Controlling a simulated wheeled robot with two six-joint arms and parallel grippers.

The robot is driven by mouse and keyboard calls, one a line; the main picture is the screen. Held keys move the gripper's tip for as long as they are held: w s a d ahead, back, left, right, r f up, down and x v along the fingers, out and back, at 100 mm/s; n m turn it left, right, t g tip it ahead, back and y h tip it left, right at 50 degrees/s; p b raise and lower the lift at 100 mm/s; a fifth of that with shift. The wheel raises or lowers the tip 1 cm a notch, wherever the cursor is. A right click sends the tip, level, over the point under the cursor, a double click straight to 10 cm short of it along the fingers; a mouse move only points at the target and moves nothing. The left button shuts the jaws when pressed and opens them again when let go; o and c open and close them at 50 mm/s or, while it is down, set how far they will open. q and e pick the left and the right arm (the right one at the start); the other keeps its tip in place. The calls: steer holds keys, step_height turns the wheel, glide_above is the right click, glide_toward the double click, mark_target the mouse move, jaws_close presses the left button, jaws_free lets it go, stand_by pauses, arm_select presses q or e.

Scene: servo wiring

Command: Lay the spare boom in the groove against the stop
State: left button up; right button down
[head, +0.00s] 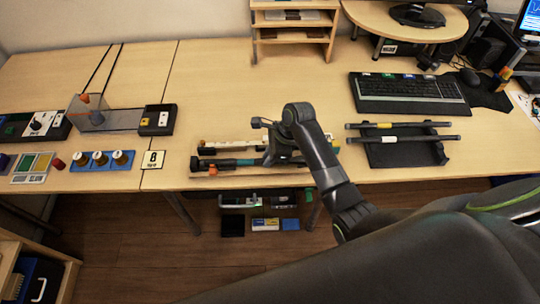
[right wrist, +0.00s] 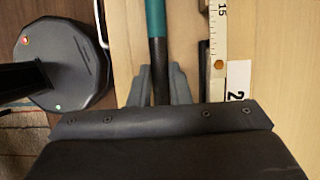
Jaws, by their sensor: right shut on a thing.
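A dark boom with a teal band (head: 234,163) lies along the near edge of the table, left of my right wrist in the head view. In the right wrist view the boom (right wrist: 157,35) runs lengthwise between the fingers. My right gripper (right wrist: 160,88) is shut on its dark part; in the head view the arm hides much of this gripper (head: 272,158). A pale measuring strip (right wrist: 217,40) runs beside the boom, and it also shows in the head view (head: 225,145). I cannot tell whether the boom rests in a groove or touches a stop. My left gripper is out of view.
A black rack (head: 405,153) at the right carries two rods, one with a yellow band (head: 384,125) and one with a white band (head: 389,139). A keyboard (head: 410,95) lies behind it. The table middle behind is clear.

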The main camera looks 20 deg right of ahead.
steer(key=shift+w+a, duration=0.1)
steer(key=shift+a, duration=0.25)
steer(key=c, duration=1.3)
jaws_free()
steer(key=shift+r, duration=0.1)
steer(key=p+v, duration=0.1)
steer(key=v, duration=1.6)
steer(key=shift+d+p, duration=0.15)
steer(key=shift+p, duration=0.15)
